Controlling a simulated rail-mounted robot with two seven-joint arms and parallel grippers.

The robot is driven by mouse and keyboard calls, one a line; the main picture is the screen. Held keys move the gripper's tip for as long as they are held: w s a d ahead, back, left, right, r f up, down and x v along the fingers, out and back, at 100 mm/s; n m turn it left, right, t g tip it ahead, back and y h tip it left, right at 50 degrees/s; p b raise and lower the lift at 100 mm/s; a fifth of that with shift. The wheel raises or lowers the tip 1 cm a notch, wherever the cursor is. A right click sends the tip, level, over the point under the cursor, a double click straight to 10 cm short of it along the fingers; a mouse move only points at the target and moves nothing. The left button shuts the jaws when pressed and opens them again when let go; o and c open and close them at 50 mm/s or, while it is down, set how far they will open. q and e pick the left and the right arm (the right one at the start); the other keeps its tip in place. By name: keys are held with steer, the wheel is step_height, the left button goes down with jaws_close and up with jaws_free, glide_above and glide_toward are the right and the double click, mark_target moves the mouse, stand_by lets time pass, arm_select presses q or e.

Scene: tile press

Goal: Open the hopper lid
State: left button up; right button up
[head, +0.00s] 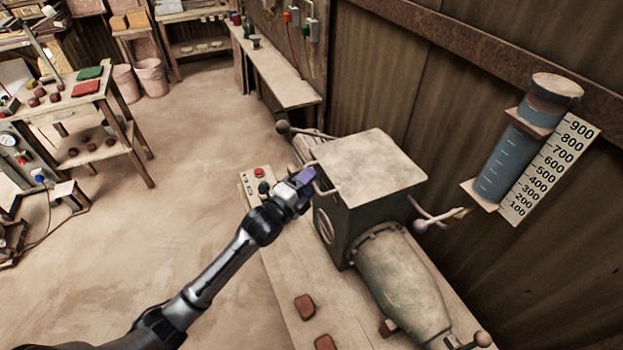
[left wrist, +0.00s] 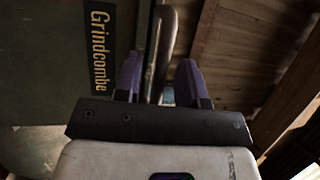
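The hopper lid (head: 372,168) is a flat pale plate lying closed on top of the green hopper box (head: 338,222). A thin bar handle (head: 329,186) sticks out from the lid's left edge. My left gripper (head: 303,178), with purple fingers, is at this handle. The hopper's green side with a "Grindcombe" label (left wrist: 98,45) shows at left. My right gripper is not in view.
The hopper stands on a bench (head: 283,285) with brown blocks (head: 304,306) and a control box with buttons (head: 256,180). A lever (head: 438,217) juts out right of the hopper. A gauge cylinder (head: 505,160) hangs on the wall. Open floor lies left.

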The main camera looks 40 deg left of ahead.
arm_select(q)
steer(key=shift+w, duration=0.35)
steer(key=shift+c, duration=0.5)
jaws_close()
